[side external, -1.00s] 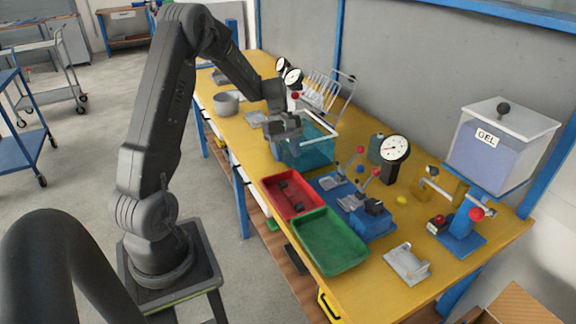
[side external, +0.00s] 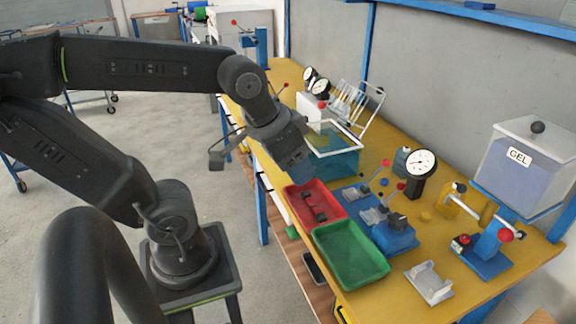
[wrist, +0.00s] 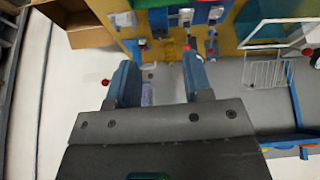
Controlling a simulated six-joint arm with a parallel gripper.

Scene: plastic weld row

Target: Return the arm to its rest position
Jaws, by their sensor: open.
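My arm is folded back with its elbow toward the left of the side view. My gripper (side external: 295,168) points down and to the right, in the air toward the front edge of the yellow bench (side external: 405,285). In the side view it overlaps the near corner of the teal tank (side external: 335,163) and sits just above the red tray (side external: 324,211). How high it hangs is hard to tell. In the wrist view my gripper (wrist: 160,82) shows two blue fingers spread apart with nothing held between them.
The red tray holds dark parts, and the green tray (side external: 350,255) beside it looks empty. A blue fixture (side external: 400,236), a dial gauge (side external: 421,162), a GEL tank (side external: 525,165) and a wire rack (side external: 355,105) stand on the bench. Open floor (side external: 180,140) lies left.

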